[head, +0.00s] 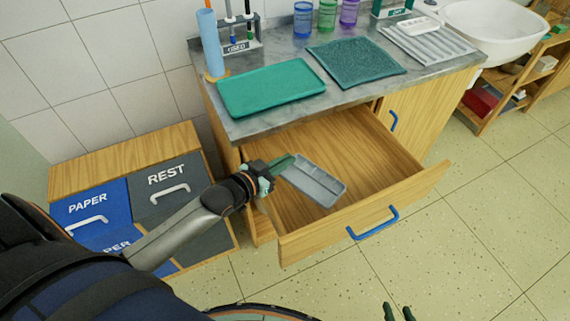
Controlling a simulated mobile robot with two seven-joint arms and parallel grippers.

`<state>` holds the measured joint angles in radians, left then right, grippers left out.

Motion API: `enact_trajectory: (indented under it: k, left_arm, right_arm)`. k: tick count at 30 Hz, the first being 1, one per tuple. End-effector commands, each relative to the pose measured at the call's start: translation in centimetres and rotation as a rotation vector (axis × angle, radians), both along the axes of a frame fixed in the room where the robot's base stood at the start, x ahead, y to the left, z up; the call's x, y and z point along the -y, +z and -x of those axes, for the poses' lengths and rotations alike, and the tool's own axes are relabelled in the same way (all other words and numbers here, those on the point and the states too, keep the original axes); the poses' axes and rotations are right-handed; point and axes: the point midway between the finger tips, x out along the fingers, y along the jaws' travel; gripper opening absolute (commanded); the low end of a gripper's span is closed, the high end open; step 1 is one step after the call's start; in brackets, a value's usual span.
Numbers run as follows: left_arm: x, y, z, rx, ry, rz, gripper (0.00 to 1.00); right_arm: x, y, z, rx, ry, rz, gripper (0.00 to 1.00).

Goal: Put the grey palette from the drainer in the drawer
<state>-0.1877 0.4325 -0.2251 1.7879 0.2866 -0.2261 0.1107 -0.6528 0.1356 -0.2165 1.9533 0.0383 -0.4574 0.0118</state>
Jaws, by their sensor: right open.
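The grey palette (316,182), a rectangular tray with compartments, is in the open drawer's space, over its left part. I cannot tell whether it touches the drawer floor. My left gripper (284,162) reaches in from the left and its fingers are closed on the palette's upper left end. The wooden drawer (385,203) is pulled out under the counter and has a blue handle; no other object shows inside. The ribbed drainer (450,48) stands at the counter's back right, with a white item (418,25) at its far end. My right gripper (398,312) is open and empty at the bottom edge.
A green tray (270,87) and a dark teal cloth (355,62) lie on the grey counter. A blue roll, a brush rack and coloured cups stand behind them. Labelled bins (168,185) stand left of the drawer. A sink (492,28) is at the right. The floor in front is clear.

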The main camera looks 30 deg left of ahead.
Motion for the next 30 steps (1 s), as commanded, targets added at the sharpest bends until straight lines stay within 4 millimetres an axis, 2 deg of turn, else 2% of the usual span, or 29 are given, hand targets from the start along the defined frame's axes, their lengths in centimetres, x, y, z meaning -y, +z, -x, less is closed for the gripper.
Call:
enact_trajectory:
  k: [3,9,26,27,30]
  left_arm:
    - [0.0,-0.9,0.0,0.003,0.0,0.001,0.0]
    - [0.1,-0.9,0.0,0.003,-0.001,0.0,0.0]
    - [0.1,-2.1,0.0,0.003,-0.001,0.0,0.0]
    - [0.1,-2.1,0.0,0.002,-0.001,0.0,0.08]
    - [0.1,-2.1,0.0,0.002,-0.001,0.0,0.2]
  right_arm:
    - [-0.2,0.0,-0.3,0.006,0.003,-0.003,0.45]
    - [-0.3,0.5,-0.4,0.012,0.004,-0.005,0.45]
    - [-0.5,-0.3,-0.2,-0.001,0.011,-0.004,0.45]
    - [-0.5,-0.3,-0.2,-0.001,0.011,-0.004,0.45]
    - [-0.5,-0.3,-0.2,-0.001,0.012,-0.005,0.45]
